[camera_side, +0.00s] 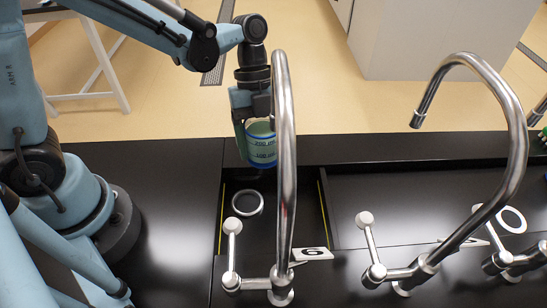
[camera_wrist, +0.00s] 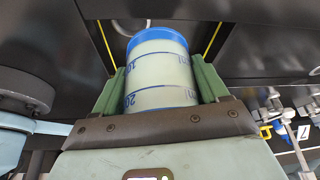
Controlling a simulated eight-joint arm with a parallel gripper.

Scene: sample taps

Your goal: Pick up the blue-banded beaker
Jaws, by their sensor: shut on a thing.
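The blue-banded beaker (camera_side: 262,145) is pale green with a blue band and dark markings. It is held in my gripper (camera_side: 255,128), above the recess behind the nearest tall tap (camera_side: 285,150). That tap's neck hides part of the beaker and gripper in the side view. In the wrist view the beaker (camera_wrist: 158,72) sits between the two green fingers of my gripper (camera_wrist: 160,92), which are shut on it. Its blue rim shows at the far end.
A metal ring (camera_side: 247,202) lies in the dark recess, which has yellow lines along its sides. A second curved tap (camera_side: 505,190) stands to the right. A black-and-white label (camera_side: 312,254) lies by the first tap's base. The black bench (camera_side: 165,190) is clear left of the recess.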

